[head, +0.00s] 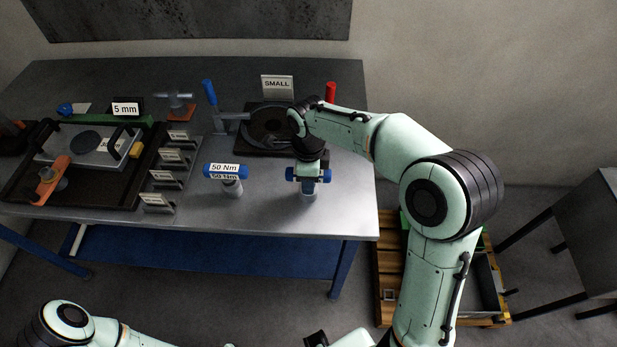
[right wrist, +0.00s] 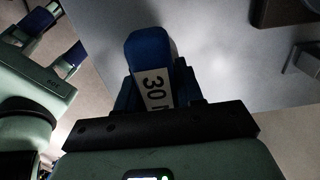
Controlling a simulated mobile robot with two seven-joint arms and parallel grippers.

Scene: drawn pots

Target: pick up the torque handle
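Two blue torque handles stand on the table. One (head: 227,171), labelled 50 Nm, lies across a grey post, apart from my grippers. The other, under my right gripper (head: 307,172), shows blue ends on both sides of the fingers. In the right wrist view this handle (right wrist: 150,55) has a white label reading 30 and a cut-off letter. The right fingers flank it closely, but whether they press on it I cannot tell. My left gripper (right wrist: 60,32) shows at the left of the right wrist view, its blue-tipped fingers apart and empty.
A round black fixture (head: 268,127) with a SMALL sign (head: 277,88) stands behind the handles. Several small label stands (head: 158,203) and a black tray (head: 105,197) are at the left. The table's front edge (head: 290,235) is bare.

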